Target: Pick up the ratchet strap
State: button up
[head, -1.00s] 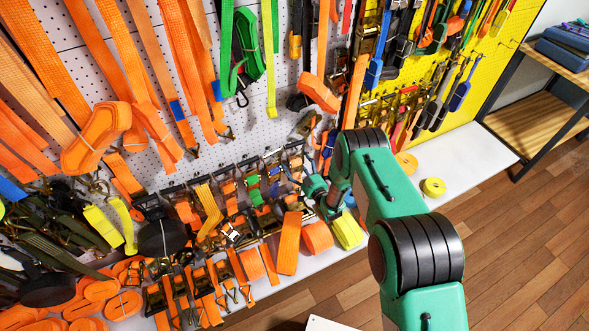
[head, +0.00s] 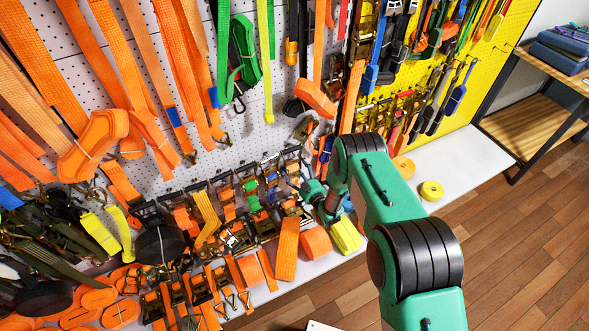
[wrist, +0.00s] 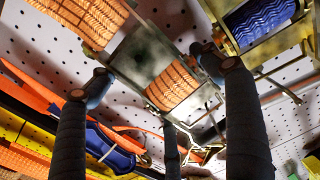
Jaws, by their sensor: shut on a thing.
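The ratchet strap (wrist: 172,86) is a metal buckle with orange webbing, upper middle in the wrist view. My gripper (wrist: 160,84) has one dark finger on the buckle's left side and one on its right, shut on it. A further dark finger shows lower, between them. In the head view my gripper (head: 304,186) is at the right end of the row of ratchet buckles on the wall, small and partly hidden by my arm. I cannot tell there which buckle it holds, or whether the strap is clear of the wall.
Neighbouring buckles hang close by, one with blue webbing (wrist: 258,18) and one with orange webbing (wrist: 85,18). Several orange straps (head: 95,145) hang at left. A white shelf (head: 455,160) below holds rolls, including a yellow one (head: 431,190). Wooden floor is open at right.

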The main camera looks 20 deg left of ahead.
aim_at(296, 163)
jog(key=shift+w+r+p, duration=0.1)
jog(key=shift+r+p, duration=0.45)
jog(key=shift+r, duration=1.25)
jog(key=s+d+p, duration=0.1)
jog(key=s+d, duration=0.3)
jog(key=s, duration=0.3)
jog(key=s+d+r+p, duration=0.1)
jog(key=s+d, duration=0.3)
jog(key=s, duration=0.2)
jog(key=shift+s+r+p, duration=0.15)
jog(key=shift+s+p, duration=0.2)
jog(key=shift+p, duration=0.05)
jog(key=shift+d, duration=0.1)
jog(key=shift+w, duration=0.15)
jog(key=w+d+f+n+g+h+b, duration=0.1)
jog(key=w+d+n+g+h+b, duration=0.1)
jog(key=w+d, duration=0.9)
jog(key=shift+w+g+h, duration=0.5)
jog(key=shift+g+h, duration=0.1)
jog(key=shift+h, duration=0.2)
jog(key=shift+w+a, duration=0.3)
